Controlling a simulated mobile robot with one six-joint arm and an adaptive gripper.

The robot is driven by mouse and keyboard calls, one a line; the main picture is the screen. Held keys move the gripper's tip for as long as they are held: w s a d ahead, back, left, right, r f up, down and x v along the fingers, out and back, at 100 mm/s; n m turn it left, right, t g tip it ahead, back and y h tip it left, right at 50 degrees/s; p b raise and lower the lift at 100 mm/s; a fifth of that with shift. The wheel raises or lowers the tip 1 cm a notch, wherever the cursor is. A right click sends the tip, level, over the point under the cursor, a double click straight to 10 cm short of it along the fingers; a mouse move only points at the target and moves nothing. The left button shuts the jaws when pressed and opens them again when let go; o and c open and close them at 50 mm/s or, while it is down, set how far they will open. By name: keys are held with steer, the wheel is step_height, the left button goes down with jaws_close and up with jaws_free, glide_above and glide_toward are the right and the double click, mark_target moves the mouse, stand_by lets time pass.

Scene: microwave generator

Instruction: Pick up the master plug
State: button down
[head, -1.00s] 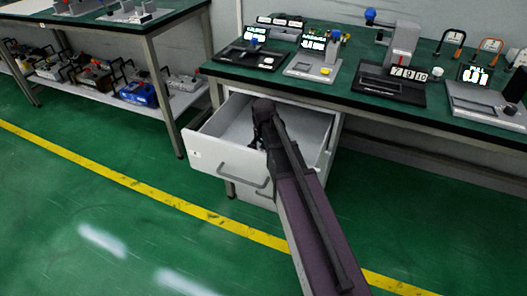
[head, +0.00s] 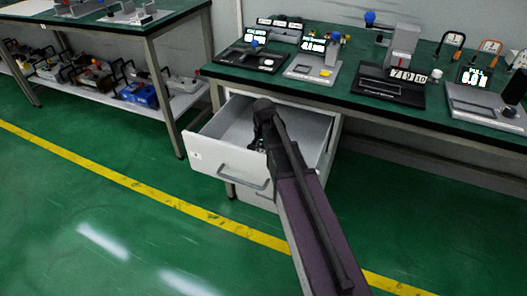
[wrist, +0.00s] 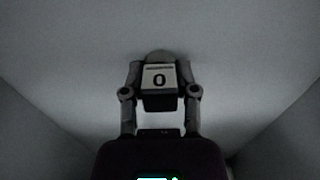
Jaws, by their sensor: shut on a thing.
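The master plug (wrist: 159,79) shows in the wrist view as a small block with a pale face marked "0" and a dark lower side. My gripper (wrist: 160,88) is shut on it, with one finger on each side. In the head view my gripper (head: 262,144) is at the open white drawer (head: 228,162), over its inside. The plug is hidden or too small to tell in the head view. In the wrist view dim grey surfaces surround the gripper, and I cannot tell how far the plug is from the drawer floor.
The drawer's walls stand around my gripper, with a handle (head: 244,180) on its front. Above is a green bench (head: 345,97) with several devices, including a display block (head: 407,75) with digits. Another bench with a lower shelf stands at left. The green floor in front is clear.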

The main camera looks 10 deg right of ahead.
steer(key=shift+r+p, duration=4.4)
steer(key=shift+r, duration=0.25)
steer(key=shift+r, duration=0.15)
step_height(320, 180, up, 19)
steer(key=p, duration=1.9)
steer(key=shift+f, duration=0.2)
